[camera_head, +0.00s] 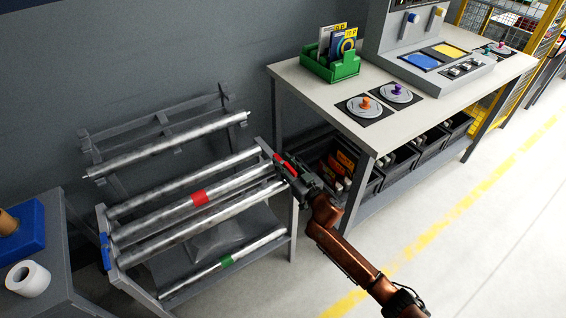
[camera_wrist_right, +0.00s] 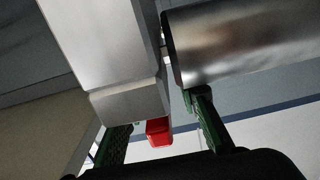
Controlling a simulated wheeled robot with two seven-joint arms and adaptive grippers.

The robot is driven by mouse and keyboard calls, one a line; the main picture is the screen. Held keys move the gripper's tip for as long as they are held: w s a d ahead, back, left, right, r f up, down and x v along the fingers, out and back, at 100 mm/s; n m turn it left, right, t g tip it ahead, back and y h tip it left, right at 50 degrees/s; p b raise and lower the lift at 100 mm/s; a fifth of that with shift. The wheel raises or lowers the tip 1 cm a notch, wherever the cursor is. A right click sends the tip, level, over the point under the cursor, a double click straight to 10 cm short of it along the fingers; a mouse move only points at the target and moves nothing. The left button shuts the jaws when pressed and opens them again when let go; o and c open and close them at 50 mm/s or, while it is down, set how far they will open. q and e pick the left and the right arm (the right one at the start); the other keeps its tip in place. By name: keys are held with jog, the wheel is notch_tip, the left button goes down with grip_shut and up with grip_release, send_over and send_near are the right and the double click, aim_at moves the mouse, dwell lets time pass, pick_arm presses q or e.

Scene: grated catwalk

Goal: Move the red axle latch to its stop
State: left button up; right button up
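The red axle latch (camera_head: 284,160) is at the right end of the roller rack (camera_head: 293,215), by the end of a metal roller (camera_head: 185,183). In the wrist view the red latch (camera_wrist_right: 158,132) shows as a small red block below a grey upright, between my fingers. My right gripper (camera_head: 286,168) is at that rack end; in the wrist view its two green fingers (camera_wrist_right: 160,125) stand apart, with visible gaps to the latch. I cannot tell the latch's exact position along its travel. My left gripper is not in view.
A blue latch (camera_head: 105,252) is at the rack's left end. A workbench (camera_head: 310,95) with a green bin (camera_head: 345,68) stands right, black crates (camera_head: 400,165) below. Open floor lies lower right.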

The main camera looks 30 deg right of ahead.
grip_shut()
dwell(0.3)
